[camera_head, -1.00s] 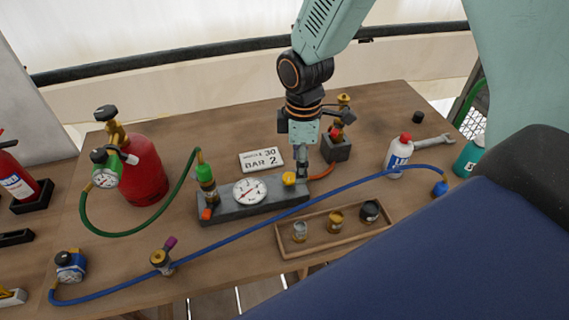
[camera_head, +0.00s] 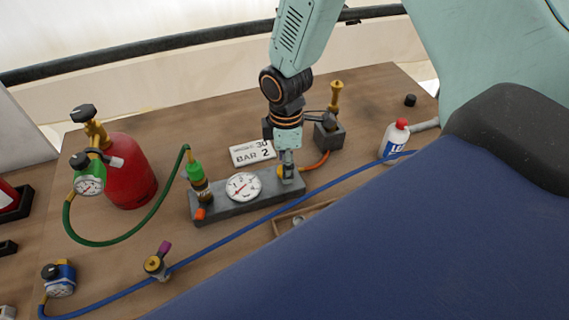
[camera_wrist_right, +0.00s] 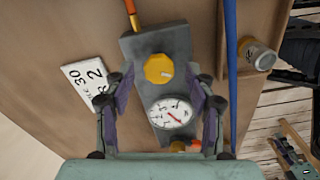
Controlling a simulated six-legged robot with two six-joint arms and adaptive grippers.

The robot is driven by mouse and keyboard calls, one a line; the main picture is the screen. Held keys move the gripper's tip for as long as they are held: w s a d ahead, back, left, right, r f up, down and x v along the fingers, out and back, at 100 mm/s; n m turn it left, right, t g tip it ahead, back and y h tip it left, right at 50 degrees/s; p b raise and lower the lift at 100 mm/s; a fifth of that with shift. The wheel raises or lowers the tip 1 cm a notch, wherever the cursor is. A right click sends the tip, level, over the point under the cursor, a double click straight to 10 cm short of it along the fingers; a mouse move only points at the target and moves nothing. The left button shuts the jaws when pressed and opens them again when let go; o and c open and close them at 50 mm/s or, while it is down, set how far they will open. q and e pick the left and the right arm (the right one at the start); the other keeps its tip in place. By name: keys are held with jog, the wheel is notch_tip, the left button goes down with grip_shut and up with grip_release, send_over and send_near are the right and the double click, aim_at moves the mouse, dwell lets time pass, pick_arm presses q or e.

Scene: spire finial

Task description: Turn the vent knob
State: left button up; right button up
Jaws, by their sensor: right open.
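In the head view my right gripper (camera_head: 287,166) points down at the right end of the grey block (camera_head: 225,208) and hides most of the knob. The gauge (camera_head: 243,187) is beside it. My left gripper is not in view.
A sign reading "BAR 2" (camera_head: 252,153) lies behind the block. A green valve fitting (camera_head: 196,175) stands at its left end. A red cylinder (camera_head: 130,172) stands further left. A blue hose (camera_head: 230,237) runs along the front. A dark blue surface fills the lower right.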

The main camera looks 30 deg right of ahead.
jog(key=shift+f, duration=0.5)
jog(key=shift+s+d, duration=0.15)
jog(key=shift+d, duration=0.1)
jog(key=shift+w+a, duration=0.2)
jog(key=shift+a, duration=0.05)
jog(key=c, duration=0.5)
jog(key=shift+d, duration=0.1)
jog(key=c, duration=0.6)
